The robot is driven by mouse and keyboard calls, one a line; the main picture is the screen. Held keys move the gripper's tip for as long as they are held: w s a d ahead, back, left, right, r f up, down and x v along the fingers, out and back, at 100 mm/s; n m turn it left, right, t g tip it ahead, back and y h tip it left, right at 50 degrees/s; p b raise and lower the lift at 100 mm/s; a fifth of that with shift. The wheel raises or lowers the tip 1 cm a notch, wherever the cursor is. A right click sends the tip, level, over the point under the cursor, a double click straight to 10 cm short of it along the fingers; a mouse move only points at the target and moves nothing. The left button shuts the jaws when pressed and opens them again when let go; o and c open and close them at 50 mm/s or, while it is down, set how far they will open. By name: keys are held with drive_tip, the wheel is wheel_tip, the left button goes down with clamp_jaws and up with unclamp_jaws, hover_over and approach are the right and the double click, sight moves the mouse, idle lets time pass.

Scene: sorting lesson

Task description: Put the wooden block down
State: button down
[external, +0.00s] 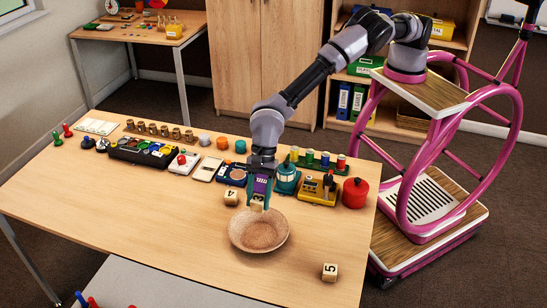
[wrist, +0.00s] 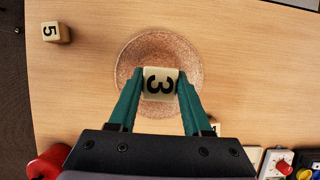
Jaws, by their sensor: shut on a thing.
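My gripper (external: 258,203) is shut on a pale wooden block (wrist: 160,84) marked with a 3. The block also shows between the fingertips in the external view (external: 257,206). In the wrist view it appears over a round speckled brown dish (wrist: 190,52). In the external view the dish (external: 259,242) stands on the table, and the block is at its back rim. I cannot tell for sure whether the block touches the dish. A block marked 4 (external: 231,197) lies behind the dish to the left. A block marked 5 (external: 330,272) lies at the front right.
Along the table's back stand a red lidded pot (external: 355,193), a yellow device (external: 318,191), a teal item (external: 287,180), a row of coloured pegs (external: 325,160) and a black tray (external: 143,151). The table's front left (external: 130,225) is clear.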

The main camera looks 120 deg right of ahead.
sight(257, 207)
drive_tip(key=shift+w+d+f, duration=0.1)
drive_tip(key=shift+d+f, duration=0.1)
drive_tip(key=shift+f, duration=5.3)
drive_tip(key=shift+c, duration=1.3)
unclamp_jaws()
drive_tip(key=shift+r, duration=3.55)
